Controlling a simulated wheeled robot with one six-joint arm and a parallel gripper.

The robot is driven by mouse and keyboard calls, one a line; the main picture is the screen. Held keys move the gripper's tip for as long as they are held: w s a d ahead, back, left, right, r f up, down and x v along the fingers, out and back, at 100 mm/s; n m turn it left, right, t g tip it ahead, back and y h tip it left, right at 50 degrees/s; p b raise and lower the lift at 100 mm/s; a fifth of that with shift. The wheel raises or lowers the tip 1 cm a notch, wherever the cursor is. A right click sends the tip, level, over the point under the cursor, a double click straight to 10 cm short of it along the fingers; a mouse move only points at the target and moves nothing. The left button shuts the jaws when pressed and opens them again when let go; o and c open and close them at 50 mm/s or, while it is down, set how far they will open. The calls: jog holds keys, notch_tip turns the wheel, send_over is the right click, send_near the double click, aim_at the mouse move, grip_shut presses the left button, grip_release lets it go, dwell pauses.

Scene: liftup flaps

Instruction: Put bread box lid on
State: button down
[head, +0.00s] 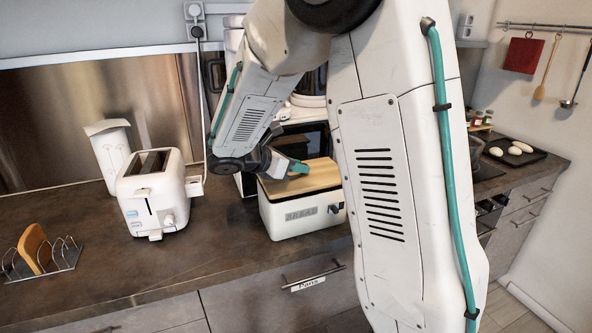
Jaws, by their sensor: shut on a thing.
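The white bread box (302,218) stands on the dark counter, with lettering and a small dark part on its front. Its light wooden lid (318,177) is over the top of the box, roughly lined up with it. I cannot tell whether it rests fully on the rim or is slightly above it. My gripper (298,168) reaches in from the left and is shut on the lid near its back left part. The exact grip is small and partly hidden. My arm covers the area to the right of the box.
A white toaster (153,190) stands left of the box, with a white container (110,150) behind it. A rack (42,255) with a bread slice is at far left. A dark board (515,152) with pale items lies at right. Counter between rack and box front is mostly clear.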

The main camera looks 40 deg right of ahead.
jog(key=shift+f, duration=0.55)
jog(key=shift+f, duration=0.15)
jog(key=c, duration=1.2)
grip_release()
